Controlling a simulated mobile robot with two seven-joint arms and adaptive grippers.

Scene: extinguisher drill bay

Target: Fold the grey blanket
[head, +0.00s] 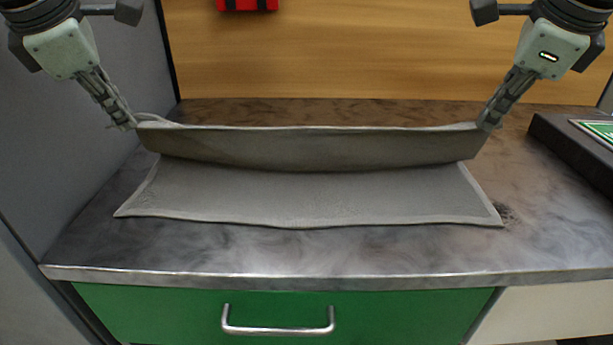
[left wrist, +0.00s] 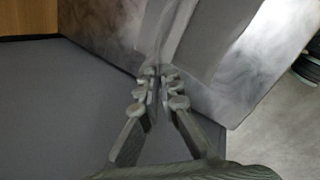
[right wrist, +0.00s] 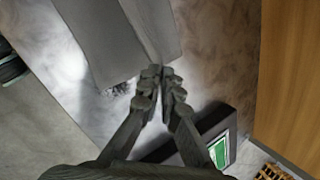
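The grey blanket (head: 315,192) lies on the countertop with its near part flat. Its far edge is lifted and stretched between my two grippers, sagging a little in the middle. My left gripper (head: 131,125) is shut on the far left corner; the left wrist view shows its fingertips (left wrist: 160,78) closed on the cloth. My right gripper (head: 484,124) is shut on the far right corner, and the right wrist view shows its fingertips (right wrist: 158,76) closed on the cloth. The lifted part hides the counter directly behind it.
The smoky grey countertop (head: 300,245) has a metal front edge above a green drawer (head: 180,305). A dark box with a green sign (head: 570,145) stands at the right. A grey panel (head: 105,90) bounds the left side, a wooden wall (head: 320,60) the back.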

